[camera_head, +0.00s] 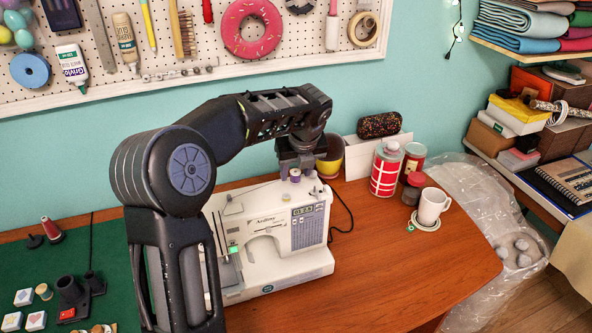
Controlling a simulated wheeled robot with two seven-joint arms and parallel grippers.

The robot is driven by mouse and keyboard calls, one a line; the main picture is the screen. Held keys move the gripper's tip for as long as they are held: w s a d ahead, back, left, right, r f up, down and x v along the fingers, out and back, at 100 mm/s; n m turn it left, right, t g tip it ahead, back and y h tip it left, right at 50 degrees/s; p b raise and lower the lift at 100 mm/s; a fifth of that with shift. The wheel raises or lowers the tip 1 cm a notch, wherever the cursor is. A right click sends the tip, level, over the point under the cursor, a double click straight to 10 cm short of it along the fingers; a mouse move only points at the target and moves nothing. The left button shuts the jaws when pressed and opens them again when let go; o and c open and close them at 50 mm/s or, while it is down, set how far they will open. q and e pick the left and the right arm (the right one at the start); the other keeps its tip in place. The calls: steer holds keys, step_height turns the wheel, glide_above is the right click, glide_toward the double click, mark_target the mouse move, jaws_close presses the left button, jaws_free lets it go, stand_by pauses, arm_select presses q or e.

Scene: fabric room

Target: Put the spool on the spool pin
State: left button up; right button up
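A white sewing machine (285,236) stands on the wooden table, its display facing forward. My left gripper (298,168) points down just above the right part of its top. A small purple-and-white spool (295,176) shows right at the fingertips, close to the machine's top. I cannot tell whether the fingers grip it or whether it rests on the machine. The spool pin cannot be made out clearly; small fittings show on the machine's top beside the gripper. My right gripper is not in view.
A yellow pot (330,158) stands behind the gripper. A red-and-white canister (386,170), a jar (413,188) and a white mug (432,206) stand to the right. A green mat (30,263) with small objects lies left. The table's front right is clear.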

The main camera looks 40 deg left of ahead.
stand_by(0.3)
arm_select(q)
steer(key=b+v, duration=0.1)
steer(key=v, duration=0.6)
steer(key=shift+s+d+r, duration=0.15)
steer(key=shift+r, duration=0.2)
stand_by(0.7)
